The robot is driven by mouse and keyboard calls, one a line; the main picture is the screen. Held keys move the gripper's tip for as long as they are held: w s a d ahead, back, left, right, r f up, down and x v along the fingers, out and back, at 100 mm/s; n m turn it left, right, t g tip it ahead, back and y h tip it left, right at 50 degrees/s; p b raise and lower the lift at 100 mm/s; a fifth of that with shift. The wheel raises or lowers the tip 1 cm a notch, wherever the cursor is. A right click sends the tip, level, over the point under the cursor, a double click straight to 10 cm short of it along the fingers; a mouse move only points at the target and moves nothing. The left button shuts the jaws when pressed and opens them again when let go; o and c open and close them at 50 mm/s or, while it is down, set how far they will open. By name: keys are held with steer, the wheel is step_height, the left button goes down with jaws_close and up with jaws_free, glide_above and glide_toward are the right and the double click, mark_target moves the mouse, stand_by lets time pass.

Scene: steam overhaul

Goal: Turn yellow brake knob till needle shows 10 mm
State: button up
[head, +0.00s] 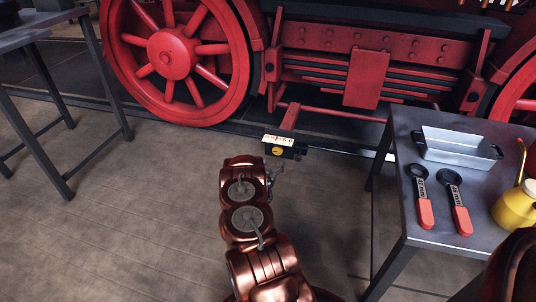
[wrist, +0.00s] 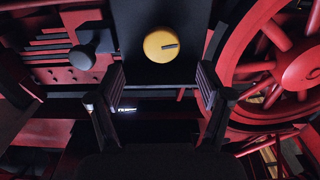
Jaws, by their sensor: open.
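The yellow brake knob (head: 277,151) sits on the front of a dark block below the red frame of the locomotive. A cream scale plate (head: 279,140) with small marks is above it; its needle is too small to read. In the wrist view the knob (wrist: 160,45) is round, with a dark mark pointing right, on a black panel. My gripper (wrist: 160,82) is open, its two fingers apart on either side below the knob in that picture, with nothing between them. In the head view my gripper (head: 272,172) is just in front of the block, partly hidden by my arm.
A grey table (head: 425,262) at right holds a metal tray (head: 458,146), two red-handled tools (head: 425,213) (head: 462,220) and a yellow oil can (head: 512,210). A big red wheel (head: 170,60) stands behind left. Another table (head: 35,30) is far left. Floor at left is clear.

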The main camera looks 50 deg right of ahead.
mark_target(278, 152)
steer(key=shift+b+x, duration=1.55)
steer(key=shift+x, duration=2.35)
steer(key=c, duration=1.2)
steer(key=shift+o, duration=0.2)
steer(key=n+p, duration=0.1)
steer(key=p, duration=0.1)
steer(key=shift+r+p, duration=0.2)
steer(key=shift+p, duration=0.1)
steer(key=shift+s+d+f+n+p, duration=0.1)
steer(key=shift+n+p, duration=0.35)
steer(key=shift+n, duration=0.3)
steer(key=shift+s+d+f+n+p, duration=0.1)
steer(key=shift+n+p, duration=0.35)
steer(key=shift+n, duration=0.3)
steer(key=o, duration=1)
steer(key=shift+c, duration=0.2)
steer(key=shift+o, duration=0.9)
steer(key=shift+w+a, duration=0.1)
steer(key=shift+a, duration=0.05)
